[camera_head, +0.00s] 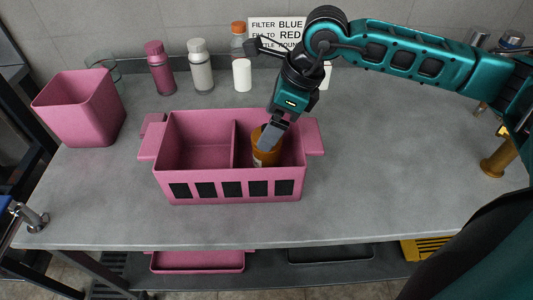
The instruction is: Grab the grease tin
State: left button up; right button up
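An orange-brown tin (267,157) with a pale label, which may be the grease tin, stands in the right compartment of a pink two-part caddy (215,187). My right gripper (271,137) reaches down into that compartment from above. Its grey finger is at the tin's top and hides part of it. I cannot tell whether the fingers are closed on the tin. The caddy's left compartment looks empty. My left gripper is not in view.
A pink bin (80,108) stands at the left. A pink bottle (159,67), a grey bottle (200,65) and a white container (242,75) stand along the back by a sign (276,30). A brass-coloured cylinder (499,160) is at the right. The grey bench (390,160) is clear right of the caddy.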

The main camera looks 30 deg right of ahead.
aim_at(267, 155)
jog(key=shift+s+x, duration=0.25)
jog(key=shift+x, duration=1.25)
jog(key=shift+s+x, duration=0.2)
jog(key=shift+x, duration=1.25)
jog(key=c, duration=1.1)
jog(key=shift+c, duration=0.7)
